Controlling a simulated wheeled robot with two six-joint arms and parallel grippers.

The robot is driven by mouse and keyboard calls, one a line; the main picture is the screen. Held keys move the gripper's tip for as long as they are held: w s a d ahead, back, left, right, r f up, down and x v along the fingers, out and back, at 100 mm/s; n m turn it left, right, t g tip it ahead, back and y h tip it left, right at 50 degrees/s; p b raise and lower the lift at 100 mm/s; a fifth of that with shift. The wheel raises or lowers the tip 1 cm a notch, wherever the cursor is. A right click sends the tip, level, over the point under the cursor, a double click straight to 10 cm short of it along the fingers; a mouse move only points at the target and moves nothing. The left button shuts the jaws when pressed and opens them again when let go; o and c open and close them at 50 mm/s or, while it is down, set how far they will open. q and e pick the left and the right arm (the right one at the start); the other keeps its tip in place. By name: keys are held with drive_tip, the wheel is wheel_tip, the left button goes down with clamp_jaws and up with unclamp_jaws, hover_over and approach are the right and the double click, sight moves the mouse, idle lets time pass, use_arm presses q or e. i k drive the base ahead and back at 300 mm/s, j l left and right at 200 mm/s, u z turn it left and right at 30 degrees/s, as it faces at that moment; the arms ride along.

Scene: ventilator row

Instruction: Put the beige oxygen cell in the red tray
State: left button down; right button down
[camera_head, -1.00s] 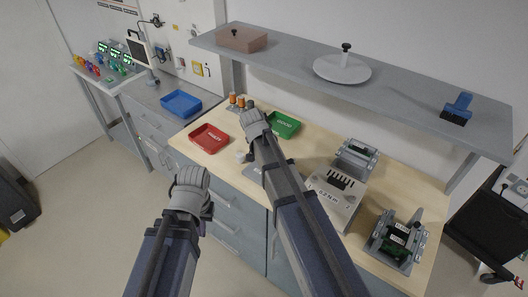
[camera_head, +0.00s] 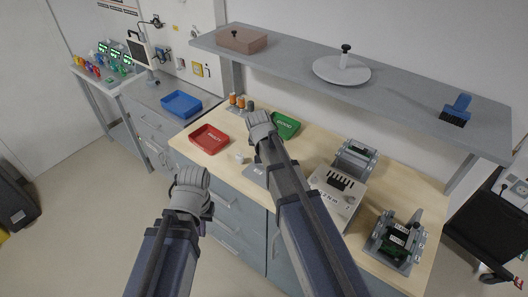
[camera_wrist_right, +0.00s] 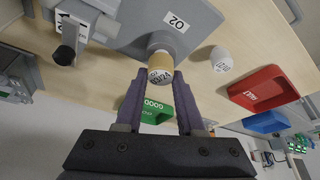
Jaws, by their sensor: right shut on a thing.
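My right gripper (camera_wrist_right: 160,88) is shut on the beige oxygen cell (camera_wrist_right: 161,65), a short cylinder with a pale printed end, in the right wrist view. The cell is in front of a grey O2 block (camera_wrist_right: 200,18); I cannot tell whether it still touches it. In the head view the right gripper (camera_head: 256,116) is over the bench and its arm hides the cell. The red tray (camera_head: 209,139) is left of it on the bench and also shows in the right wrist view (camera_wrist_right: 262,88). My left gripper (camera_head: 190,178) is in front of the bench; its fingers are hidden.
A white cell (camera_wrist_right: 221,60) stands on the bench between the O2 block and the red tray. A green tray (camera_head: 284,125) is behind the right gripper. A blue tray (camera_head: 181,103) is farther left. A grey shelf (camera_head: 400,88) overhangs the back; grey devices (camera_head: 338,187) stand right.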

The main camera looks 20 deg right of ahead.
sight(207, 143)
drive_tip(key=i+j, duration=0.35)
drive_tip(key=j, duration=0.15)
drive_tip(key=i+j, duration=0.35)
drive_tip(key=j, duration=0.15)
